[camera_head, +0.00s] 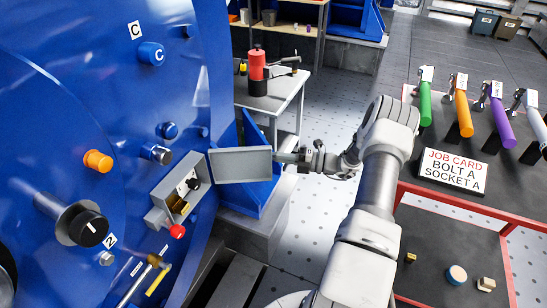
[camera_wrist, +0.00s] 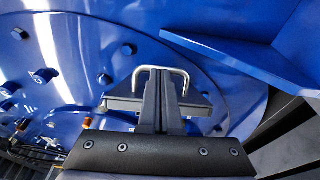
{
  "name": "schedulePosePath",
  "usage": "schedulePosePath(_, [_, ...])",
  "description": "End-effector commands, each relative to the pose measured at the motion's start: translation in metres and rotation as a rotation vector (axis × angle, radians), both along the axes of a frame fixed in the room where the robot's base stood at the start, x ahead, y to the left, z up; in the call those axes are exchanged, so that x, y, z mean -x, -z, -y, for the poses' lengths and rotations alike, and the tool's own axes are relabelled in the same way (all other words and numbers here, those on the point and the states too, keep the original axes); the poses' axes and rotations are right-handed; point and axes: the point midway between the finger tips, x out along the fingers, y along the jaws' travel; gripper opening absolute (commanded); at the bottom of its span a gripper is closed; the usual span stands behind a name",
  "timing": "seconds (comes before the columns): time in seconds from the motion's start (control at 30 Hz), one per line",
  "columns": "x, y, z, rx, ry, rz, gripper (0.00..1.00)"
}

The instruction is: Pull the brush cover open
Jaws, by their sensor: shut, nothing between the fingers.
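The brush cover (camera_head: 240,165) is a grey rectangular panel standing out to the right of a grey box (camera_head: 157,218) on the blue motor housing. The cover stands open, and the box's inside shows a dark knob and a brass-coloured part. My gripper (camera_head: 284,157) is at the cover's right edge. In the wrist view, my gripper (camera_wrist: 163,78) has its fingers together in front of a U-shaped metal handle (camera_wrist: 181,74) on the cover (camera_wrist: 122,103). Whether the fingers touch or pass through the handle cannot be told.
A red-tipped lever (camera_head: 177,231) is below the box. A blue bracket (camera_head: 258,190) stands behind the cover. A table with a red and black tool (camera_head: 257,72) is further back. A red-framed bench (camera_head: 455,193) at right holds coloured-handled tools and a job card (camera_head: 453,169).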

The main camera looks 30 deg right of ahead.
Motion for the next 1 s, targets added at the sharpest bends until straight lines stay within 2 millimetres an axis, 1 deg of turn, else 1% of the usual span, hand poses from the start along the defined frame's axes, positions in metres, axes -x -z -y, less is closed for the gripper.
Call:
schedulePosePath(0.23, [0.001,0.0,0.0,0.0,0.0,0.0,0.0])
schedulePosePath(0.33, [0.005,-0.001,-0.001,-0.001,0.0,-0.002,0.0])
schedulePosePath(0.5, [0.025,-0.003,-0.007,-0.003,0.004,-0.002,0.0])
schedulePosePath(0.73, [0.045,-0.003,-0.015,-0.005,0.113,-0.004,0.0])
schedulePosePath(1.0, [0.069,-0.002,-0.029,-0.005,0.254,-0.005,0.0])
